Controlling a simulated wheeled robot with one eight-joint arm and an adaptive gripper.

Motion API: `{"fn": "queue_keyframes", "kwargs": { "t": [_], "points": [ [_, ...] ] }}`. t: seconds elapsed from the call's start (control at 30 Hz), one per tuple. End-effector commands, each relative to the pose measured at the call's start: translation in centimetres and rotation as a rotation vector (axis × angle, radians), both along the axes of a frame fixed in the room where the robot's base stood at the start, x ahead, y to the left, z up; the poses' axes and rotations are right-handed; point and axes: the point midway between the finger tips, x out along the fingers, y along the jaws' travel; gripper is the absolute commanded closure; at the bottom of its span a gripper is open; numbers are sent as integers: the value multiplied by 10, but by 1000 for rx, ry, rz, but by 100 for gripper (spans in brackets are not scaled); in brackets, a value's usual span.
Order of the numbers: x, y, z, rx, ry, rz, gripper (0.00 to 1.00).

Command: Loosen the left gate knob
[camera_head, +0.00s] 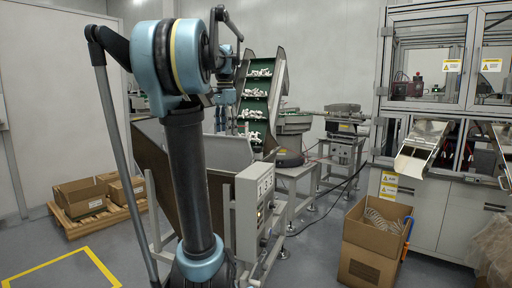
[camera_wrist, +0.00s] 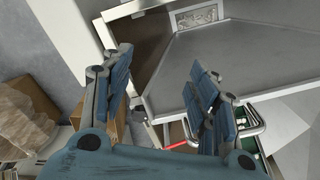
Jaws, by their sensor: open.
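My gripper (camera_wrist: 162,78) is open in the wrist view, with its two blue-padded fingers spread apart and nothing between them. Beyond the fingers lies a grey metal hopper (camera_wrist: 260,60) with a raised rim and a small opening (camera_wrist: 197,17) in its far wall. I cannot make out the left gate knob in either view. In the head view my arm stands in front of the hopper (camera_head: 228,150) and hides part of it. I cannot clearly make out the gripper's fingertips there.
A grey control box (camera_head: 254,208) stands right of my arm. An inclined conveyor (camera_head: 258,95) with green flights rises behind. Open cardboard boxes (camera_head: 378,226) stand at right before a white machine cabinet (camera_head: 450,205). More boxes sit on a pallet (camera_head: 105,222) at left.

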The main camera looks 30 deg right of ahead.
Motion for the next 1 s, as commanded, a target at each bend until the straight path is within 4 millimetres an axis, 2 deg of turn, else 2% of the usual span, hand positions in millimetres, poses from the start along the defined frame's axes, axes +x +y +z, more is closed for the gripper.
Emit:
{"fn": "queue_keyframes", "kwargs": {
  "t": [0.03, 0.2, 0.3, 0.43, 0.57, 0.7, 0.87, 1.0],
  "points": [
    [6, -21, 13, 6, 4, -71, 46],
    [18, -85, 48, 23, 19, -311, 46],
    [20, -116, 62, 32, 27, -428, 46],
    [20, -146, 75, 39, 35, -539, 46],
    [19, -161, 80, 44, 38, -596, 46],
    [19, -165, 76, 44, 39, -613, 46],
    [19, -165, 58, 44, 39, -611, 46],
    [19, -164, 34, 44, 39, -610, 46]
  ]
}}
